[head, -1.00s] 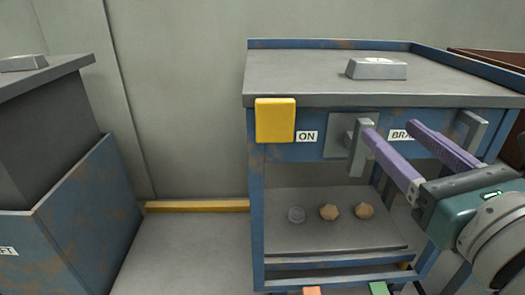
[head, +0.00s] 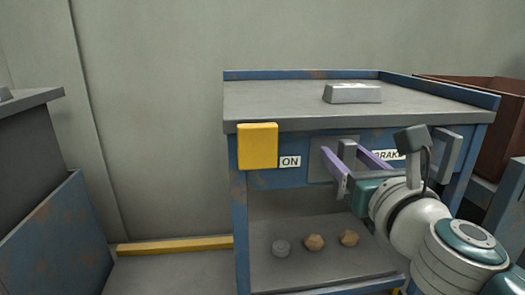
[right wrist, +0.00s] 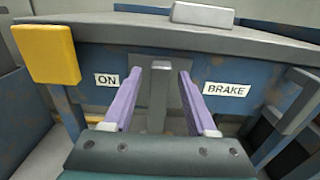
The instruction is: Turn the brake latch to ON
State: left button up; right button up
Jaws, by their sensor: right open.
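The brake latch is a grey upright bar (head: 347,152) on a grey plate on the blue front of the cart. It also shows in the right wrist view (right wrist: 158,95). An ON label (head: 290,161) is left of it and a BRAKE label (right wrist: 227,90) is right of it. My right gripper (head: 344,150) is open, with its purple fingers pointing at the cart front. In the right wrist view the fingers (right wrist: 171,71) lie on either side of the bar, nearer the tips; I cannot tell whether they touch it. My left gripper is not in view.
A yellow block (head: 257,146) is on the cart's front left corner. A metal ingot (head: 352,93) lies on the cart top. Small round pieces (head: 314,242) sit on the lower shelf. A grey handle (head: 449,152) is at the right, and a brown bin (head: 507,115) stands behind.

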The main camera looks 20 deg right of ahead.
jog(key=shift+w, duration=0.1)
grip_shut()
dwell(0.4)
